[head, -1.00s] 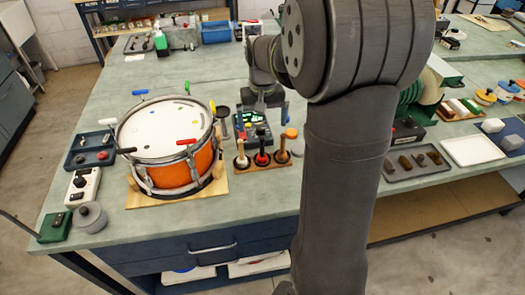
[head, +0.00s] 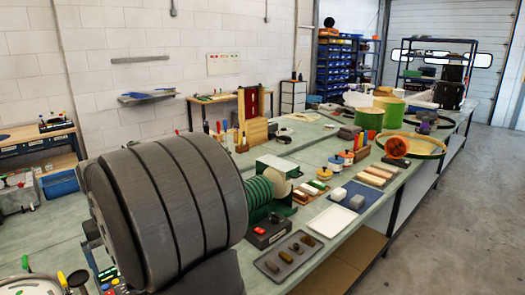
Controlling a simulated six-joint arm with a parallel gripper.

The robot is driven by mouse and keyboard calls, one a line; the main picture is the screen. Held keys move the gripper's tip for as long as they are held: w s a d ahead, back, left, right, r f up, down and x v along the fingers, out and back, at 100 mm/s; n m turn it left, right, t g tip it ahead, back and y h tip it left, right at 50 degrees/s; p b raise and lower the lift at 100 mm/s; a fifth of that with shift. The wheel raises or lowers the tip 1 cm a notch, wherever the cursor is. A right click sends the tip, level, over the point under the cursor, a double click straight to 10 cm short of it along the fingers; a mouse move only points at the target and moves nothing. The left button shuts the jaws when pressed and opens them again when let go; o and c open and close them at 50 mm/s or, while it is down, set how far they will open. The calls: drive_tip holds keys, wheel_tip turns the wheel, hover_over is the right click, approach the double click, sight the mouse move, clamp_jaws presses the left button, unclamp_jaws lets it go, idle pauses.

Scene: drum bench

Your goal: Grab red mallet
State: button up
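The red mallet does not show in the head view now; the three-mallet rack seen earlier is hidden behind my arm or below the picture. My gripper is not in view. My large dark grey arm joint fills the lower left. The drum (head: 18,287) shows only as a sliver of its rim at the bottom left corner.
The bench runs away to the upper right. On it are a grey tray with dark pieces (head: 283,258), a white tray (head: 331,222), a blue mat with white blocks (head: 357,198), a green coil machine (head: 262,190) and a green hoop (head: 411,145). Clear floor lies at right.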

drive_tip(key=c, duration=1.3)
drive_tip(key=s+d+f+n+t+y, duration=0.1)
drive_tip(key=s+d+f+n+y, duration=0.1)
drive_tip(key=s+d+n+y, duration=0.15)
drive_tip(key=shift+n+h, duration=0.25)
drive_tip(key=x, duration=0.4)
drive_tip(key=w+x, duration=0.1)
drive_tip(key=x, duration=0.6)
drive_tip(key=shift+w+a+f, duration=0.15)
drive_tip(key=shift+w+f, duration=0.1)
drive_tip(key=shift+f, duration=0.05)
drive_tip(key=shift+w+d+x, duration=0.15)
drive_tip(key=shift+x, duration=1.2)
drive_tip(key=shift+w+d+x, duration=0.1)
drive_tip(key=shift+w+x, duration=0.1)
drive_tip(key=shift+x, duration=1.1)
